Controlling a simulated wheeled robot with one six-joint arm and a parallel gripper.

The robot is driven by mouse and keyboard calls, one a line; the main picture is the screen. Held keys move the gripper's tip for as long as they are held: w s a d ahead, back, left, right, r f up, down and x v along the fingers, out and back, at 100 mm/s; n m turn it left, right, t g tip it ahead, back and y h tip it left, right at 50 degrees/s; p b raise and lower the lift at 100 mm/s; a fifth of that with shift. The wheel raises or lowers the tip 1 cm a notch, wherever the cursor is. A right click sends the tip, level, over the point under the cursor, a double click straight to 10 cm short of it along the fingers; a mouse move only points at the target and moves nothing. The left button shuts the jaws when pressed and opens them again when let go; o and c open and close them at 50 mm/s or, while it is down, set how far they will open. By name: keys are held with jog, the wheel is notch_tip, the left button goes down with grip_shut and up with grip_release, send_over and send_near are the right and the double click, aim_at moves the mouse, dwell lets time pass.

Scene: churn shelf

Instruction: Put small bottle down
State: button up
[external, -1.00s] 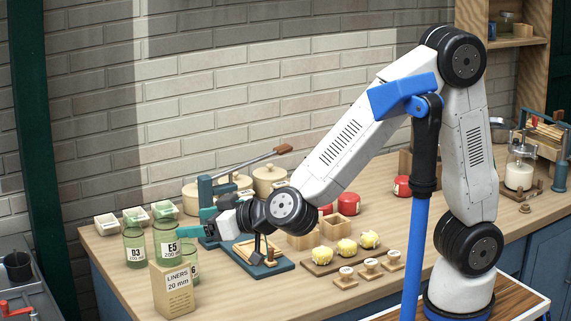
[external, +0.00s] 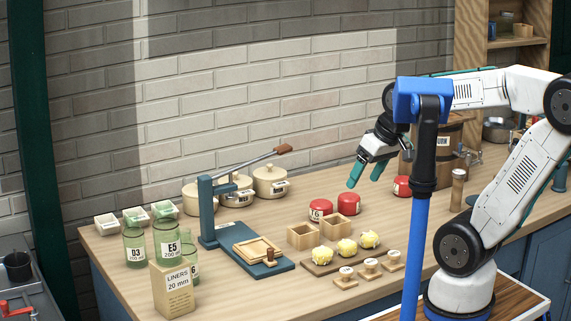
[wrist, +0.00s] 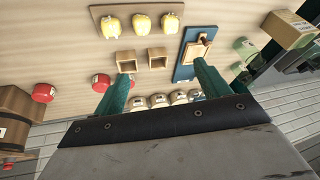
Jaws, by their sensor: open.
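Three green glass jars stand upright at the left end of the counter: the D3 jar (external: 135,252), the E5 jar (external: 163,256) and a third jar (external: 194,272) partly hidden by the liners box. I cannot tell which of them is the small bottle. In the wrist view my gripper (wrist: 160,72) is also open and empty.
The liners box (external: 173,288) stands in front of the jars. A blue press (external: 210,228), cream pots (external: 270,182), wooden boxes (external: 303,237), red tins (external: 348,204) and a board with yellow lumps (external: 318,266) fill the middle. A wooden churn (external: 452,140) stands right of my gripper.

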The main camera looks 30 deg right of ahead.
jog(key=s+d+f+m+g+h, duration=0.1)
jog(key=s+d+m+g+h, duration=0.1)
jog(key=s+d, duration=0.6)
jog(key=shift+d+m+g+h, duration=0.3)
jog(key=shift+d+m+h, duration=0.15)
jog(key=shift+d, duration=0.4)
